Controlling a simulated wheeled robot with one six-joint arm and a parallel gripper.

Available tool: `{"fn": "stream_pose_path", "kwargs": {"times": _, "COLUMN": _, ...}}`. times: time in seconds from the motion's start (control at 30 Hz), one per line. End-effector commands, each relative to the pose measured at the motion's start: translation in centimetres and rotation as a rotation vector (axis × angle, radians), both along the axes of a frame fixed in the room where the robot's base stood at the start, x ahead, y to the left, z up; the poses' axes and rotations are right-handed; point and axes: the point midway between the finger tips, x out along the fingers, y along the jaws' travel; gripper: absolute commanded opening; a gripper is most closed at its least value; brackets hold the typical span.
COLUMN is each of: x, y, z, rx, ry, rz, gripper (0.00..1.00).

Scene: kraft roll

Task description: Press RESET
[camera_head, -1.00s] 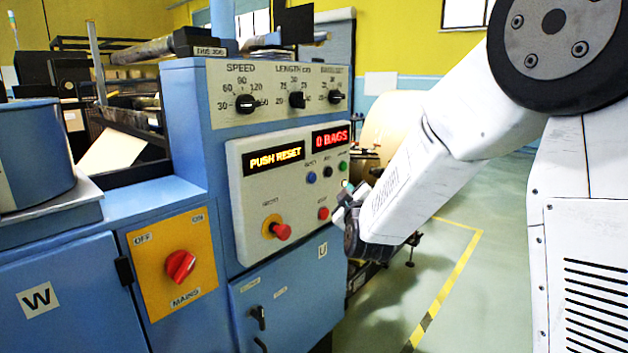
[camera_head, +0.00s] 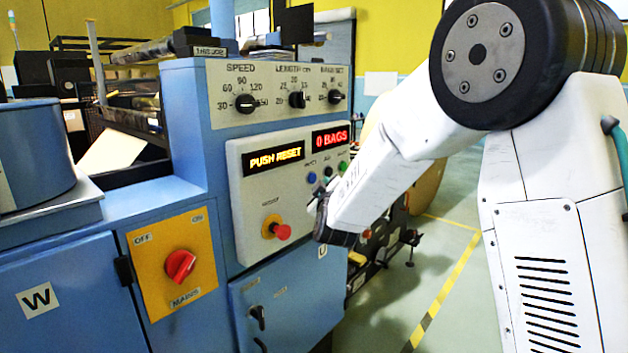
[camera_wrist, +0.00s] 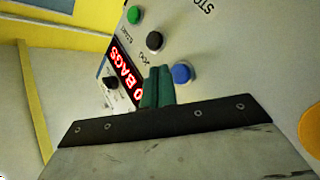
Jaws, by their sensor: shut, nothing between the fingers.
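A control panel (camera_head: 238,195) on the blue machine has a lit display (camera_head: 274,158) reading PUSH RESET. A blue button (camera_head: 311,177), a black button (camera_head: 328,171) and a green button (camera_head: 343,166) sit in a row below the red counter. In the wrist view my gripper (camera_wrist: 157,72) is shut and empty. Its tips appear between the blue button (camera_wrist: 183,73) and the counter, below the black button (camera_wrist: 155,40); contact cannot be told.
A red mushroom knob (camera_head: 282,231) on a yellow base stands out left of my wrist. Several dials (camera_head: 298,99) are above the panel, and a red mains switch (camera_head: 180,265) is lower left. Open floor (camera_head: 385,310) lies right of the machine.

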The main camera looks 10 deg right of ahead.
Motion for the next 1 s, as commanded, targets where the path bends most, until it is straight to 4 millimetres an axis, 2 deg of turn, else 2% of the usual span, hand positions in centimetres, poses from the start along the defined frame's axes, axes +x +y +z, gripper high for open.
{"fn": "stream_pose_path", "kwargs": {"times": 0.23, "x": 1.00, "y": 0.71, "z": -0.01, "rx": 0.001, "ry": -0.001, "rz": -0.001, "gripper": 0.00}}
{"fn": "stream_pose_path", "kwargs": {"times": 1.0, "x": 1.01, "y": 0.69, "z": 0.01, "rx": 0.001, "ry": 0.000, "rz": -0.001, "gripper": 0.00}}
